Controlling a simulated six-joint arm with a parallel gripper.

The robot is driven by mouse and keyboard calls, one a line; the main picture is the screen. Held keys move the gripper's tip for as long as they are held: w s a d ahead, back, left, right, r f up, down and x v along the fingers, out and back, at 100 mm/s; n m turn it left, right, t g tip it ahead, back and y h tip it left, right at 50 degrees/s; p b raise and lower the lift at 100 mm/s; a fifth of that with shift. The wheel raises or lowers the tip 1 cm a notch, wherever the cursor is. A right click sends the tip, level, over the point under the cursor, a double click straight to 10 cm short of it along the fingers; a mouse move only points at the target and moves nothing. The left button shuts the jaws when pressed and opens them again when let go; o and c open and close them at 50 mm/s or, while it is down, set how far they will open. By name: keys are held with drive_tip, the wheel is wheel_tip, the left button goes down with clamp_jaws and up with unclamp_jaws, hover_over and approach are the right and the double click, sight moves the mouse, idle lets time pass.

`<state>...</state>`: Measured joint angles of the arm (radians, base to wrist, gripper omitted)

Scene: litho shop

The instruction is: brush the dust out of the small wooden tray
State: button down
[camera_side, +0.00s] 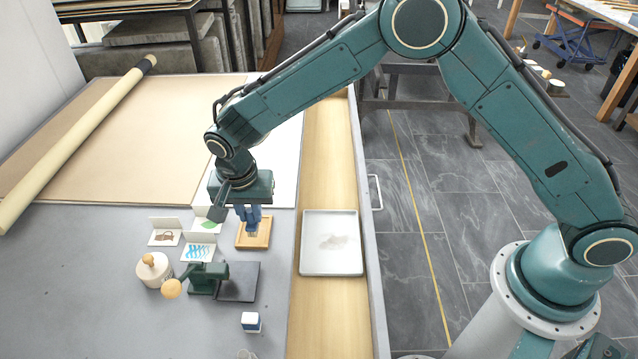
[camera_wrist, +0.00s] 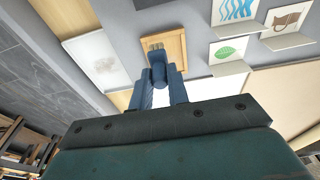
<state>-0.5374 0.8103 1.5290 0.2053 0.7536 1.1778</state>
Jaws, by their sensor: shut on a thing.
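The small wooden tray (camera_side: 253,247) lies on the grey table top, below my gripper (camera_side: 252,221). In the wrist view the tray (camera_wrist: 174,47) is just beyond my gripper (camera_wrist: 158,88). My gripper is shut on a brush with a blue body (camera_wrist: 158,61) and pale bristles (camera_wrist: 155,46). The bristles point down over the inside of the tray; I cannot tell whether they touch its floor. No dust can be made out inside the tray at this size, and the brush and fingers hide part of it.
A white tray (camera_side: 331,267) with a greyish smear stands right of the wooden tray. Picture cards (camera_side: 198,252) stand to the left. A green hand press (camera_side: 208,278), a knobbed jar (camera_side: 154,270) and a small white-and-blue block (camera_side: 251,322) are nearer. The front-left table is clear.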

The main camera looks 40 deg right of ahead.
sight(248, 224)
wheel_tip(248, 224, down, 4)
drive_tip(key=shift+r, duration=0.2)
drive_tip(key=shift+w+d+r, duration=0.1)
drive_tip(key=shift+w+d, duration=0.15)
drive_tip(key=shift+w+d+f, duration=0.35)
drive_tip(key=shift+w+d, duration=1.2)
drive_tip(key=shift+d, duration=0.05)
drive_tip(key=shift+w+d+r, duration=0.25)
drive_tip(key=shift+w+d, duration=0.1)
drive_tip(key=shift+w, duration=0.2)
drive_tip(key=shift+w+a+r, duration=0.1)
drive_tip(key=shift+w+a, duration=0.15)
drive_tip(key=shift+w, duration=0.05)
drive_tip(key=shift+s+a+f, duration=0.2)
drive_tip(key=shift+s+a, duration=2.15)
drive_tip(key=shift+s, duration=0.1)
drive_tip(key=shift+w+a, duration=0.3)
drive_tip(key=shift+w, duration=0.1)
drive_tip(key=shift+w+d, duration=2.1)
drive_tip(key=shift+d, duration=0.1)
drive_tip(key=shift+w+d+r, duration=0.1)
drive_tip(key=shift+w+r, duration=0.05)
drive_tip(key=shift+r, duration=0.05)
wheel_tip(248, 224, up, 8)
drive_tip(key=shift+f, duration=0.2)
